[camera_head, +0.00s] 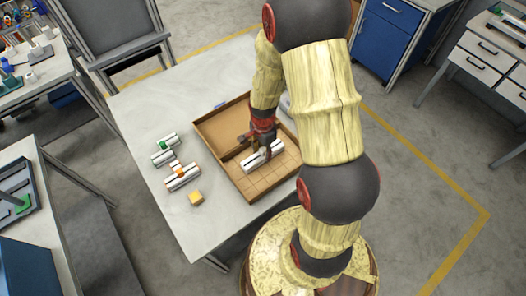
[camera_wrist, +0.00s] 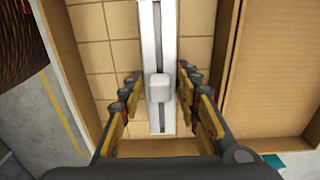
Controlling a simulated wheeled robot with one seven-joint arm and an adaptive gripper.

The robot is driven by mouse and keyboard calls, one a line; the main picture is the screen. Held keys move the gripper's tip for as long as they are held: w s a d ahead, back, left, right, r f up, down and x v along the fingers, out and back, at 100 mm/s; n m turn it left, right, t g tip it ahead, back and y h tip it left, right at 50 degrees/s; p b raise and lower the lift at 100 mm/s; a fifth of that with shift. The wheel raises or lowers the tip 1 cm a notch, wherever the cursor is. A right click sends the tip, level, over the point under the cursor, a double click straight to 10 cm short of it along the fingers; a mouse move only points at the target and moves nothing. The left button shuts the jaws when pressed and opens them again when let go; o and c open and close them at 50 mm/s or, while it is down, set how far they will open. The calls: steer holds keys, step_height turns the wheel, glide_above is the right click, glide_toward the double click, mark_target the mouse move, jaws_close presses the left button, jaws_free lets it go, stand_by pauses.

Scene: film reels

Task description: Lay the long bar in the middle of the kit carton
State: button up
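The kit carton (camera_head: 243,193) is an open brown box on the white table, with a plain part at the back left and a gridded part at the front right. A long white bar (camera_head: 253,165) with a dark slot lies in the gridded part, partly hidden by my gripper. My gripper (camera_head: 262,146) is low over it. In the wrist view the bar (camera_wrist: 158,35) runs between the fingertips (camera_wrist: 158,92), with a small pale block on its top. The fingers are open, with a gap on each side of the bar; the right gap looks narrower.
On the table left of the carton lie a bar piece with green (camera_head: 165,153), pieces with orange (camera_head: 182,178) and a yellow cube (camera_head: 196,198). The table's front left is clear.

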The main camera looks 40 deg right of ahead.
steer(key=o, duration=0.3)
steer(key=shift+r, duration=0.1)
step_height(320, 180, up, 12)
steer(key=p, duration=0.3)
step_height(320, 180, up, 16)
steer(key=n+t, duration=0.3)
steer(key=n, duration=0.5)
glide_above(263, 149)
steer(key=s+a, duration=0.3)
steer(key=a, duration=0.4)
steer(key=s+a+r+n+t, duration=0.2)
steer(key=s+a+r+n, duration=0.3)
steer(key=s+r+n, duration=0.4)
steer(key=shift+s+r+n+t, duration=0.25)
steer(key=shift+r+n+t, duration=0.05)
steer(key=shift+r, duration=0.45)
steer(key=shift+f, duration=0.15)
step_height(263, 149, down, 3)
steer(key=b, duration=0.3)
